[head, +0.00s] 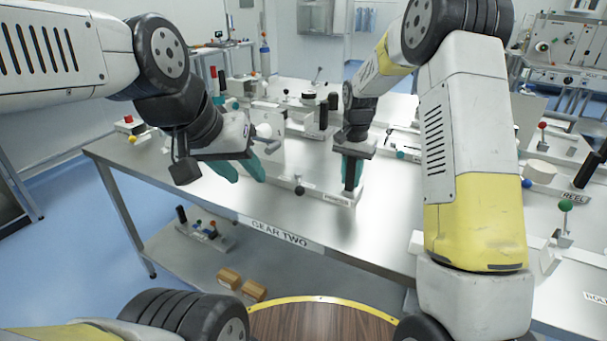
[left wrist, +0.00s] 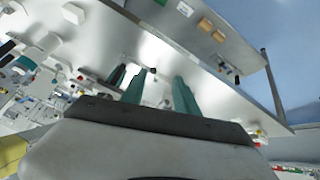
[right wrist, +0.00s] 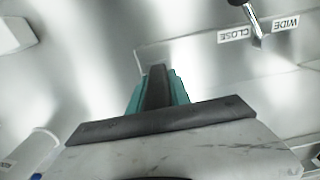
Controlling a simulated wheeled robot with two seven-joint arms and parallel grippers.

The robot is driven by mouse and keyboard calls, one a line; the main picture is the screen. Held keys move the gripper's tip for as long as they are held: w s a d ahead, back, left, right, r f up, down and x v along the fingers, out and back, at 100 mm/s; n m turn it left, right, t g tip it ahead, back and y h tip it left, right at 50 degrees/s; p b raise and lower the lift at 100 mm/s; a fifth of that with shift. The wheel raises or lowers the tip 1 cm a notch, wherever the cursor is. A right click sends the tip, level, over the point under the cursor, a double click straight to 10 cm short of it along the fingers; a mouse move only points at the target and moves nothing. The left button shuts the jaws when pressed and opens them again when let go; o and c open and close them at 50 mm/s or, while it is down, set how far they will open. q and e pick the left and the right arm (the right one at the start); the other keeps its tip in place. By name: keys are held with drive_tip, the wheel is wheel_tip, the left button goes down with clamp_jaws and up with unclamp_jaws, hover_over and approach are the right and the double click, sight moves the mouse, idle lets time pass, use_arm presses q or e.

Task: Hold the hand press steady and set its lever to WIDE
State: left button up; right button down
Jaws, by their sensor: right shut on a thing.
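The hand press is a low pale metal base (head: 318,195) at the front edge of the table, with an upright black post at its right end. My right gripper (head: 350,178) is shut on that black post (right wrist: 155,85). A small lever with a black knob (head: 299,190) stands left of the post. In the right wrist view the lever (right wrist: 252,22) stands by the CLOSE (right wrist: 235,34) and WIDE (right wrist: 286,22) labels; I cannot tell its exact setting. My left gripper (head: 246,180) is open and empty, left of the lever and apart from it.
The steel table (head: 145,165) carries other devices behind the press, including a white unit (head: 268,120) close behind my left gripper. A lower shelf (head: 200,262) holds small brown boxes (head: 254,290). The table front left of the press is clear.

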use_arm(q)
drive_tip(key=shift+w, duration=0.2)
drive_tip(key=c, duration=0.6)
drive_tip(key=w+m, duration=0.1)
drive_tip(key=w, duration=0.1)
drive_tip(key=w+d+m+g, duration=0.1)
drive_tip(key=w, duration=0.1)
drive_tip(key=w+r+m, duration=0.1)
drive_tip(key=w+m, duration=0.1)
drive_tip(key=shift+w+d, duration=0.2)
drive_tip(key=shift+d, duration=0.15)
clamp_jaws()
drive_tip(key=w+d+f+m+g, duration=0.1)
drive_tip(key=w+d+f+m, duration=0.1)
drive_tip(key=w, duration=0.4)
drive_tip(key=w+d+f+m+g+h, duration=0.1)
drive_tip(key=w+d+f+m+g, duration=0.1)
drive_tip(key=w+f+m, duration=0.3)
drive_tip(key=w+d+f+m+g, duration=0.2)
drive_tip(key=w+d+f+m, duration=0.2)
drive_tip(key=w, duration=0.4)
drive_tip(key=shift+w+m+h, duration=0.2)
drive_tip(key=shift+m+h, duration=0.2)
drive_tip(key=shift+m, duration=0.4)
drive_tip(key=shift+f, duration=0.1)
